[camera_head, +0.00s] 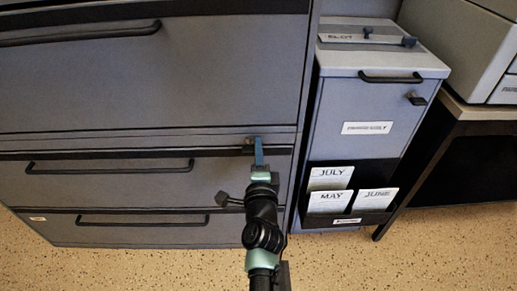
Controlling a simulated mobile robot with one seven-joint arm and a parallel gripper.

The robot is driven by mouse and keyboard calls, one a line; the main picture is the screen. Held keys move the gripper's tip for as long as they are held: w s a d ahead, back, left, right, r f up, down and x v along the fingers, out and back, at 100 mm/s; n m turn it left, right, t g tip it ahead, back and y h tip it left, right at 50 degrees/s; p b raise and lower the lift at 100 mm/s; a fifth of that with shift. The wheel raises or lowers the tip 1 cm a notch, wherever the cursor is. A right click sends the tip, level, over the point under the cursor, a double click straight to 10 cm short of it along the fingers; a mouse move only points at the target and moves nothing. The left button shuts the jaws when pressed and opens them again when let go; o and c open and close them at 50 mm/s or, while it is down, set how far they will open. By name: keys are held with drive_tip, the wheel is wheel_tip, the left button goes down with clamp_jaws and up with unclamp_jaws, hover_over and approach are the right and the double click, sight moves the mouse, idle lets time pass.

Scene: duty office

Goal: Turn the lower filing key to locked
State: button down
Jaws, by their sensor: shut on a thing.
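A grey filing cabinet (150,82) with black bar handles fills the left and middle. The small filing key (250,140) sits at the right end of the dark rail above the lower drawers. My gripper (258,148) comes up from below, with its blue fingers shut on the key at the cabinet's front. The fingers cover most of the key, so its turn angle cannot be told.
A narrower grey cabinet (352,95) stands to the right, with a dark key or latch (416,99) and a rack (347,219) of month cards. A dark-framed table (480,108) holds a pale machine (465,45) at far right. Speckled floor (160,265) is clear in front.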

drive_tip(key=shift+f, duration=0.1)
drive_tip(key=c, duration=0.9)
unclamp_jaws()
drive_tip(key=s+p, duration=0.2)
drive_tip(key=s, duration=1.1)
drive_tip(key=shift+p, duration=0.3)
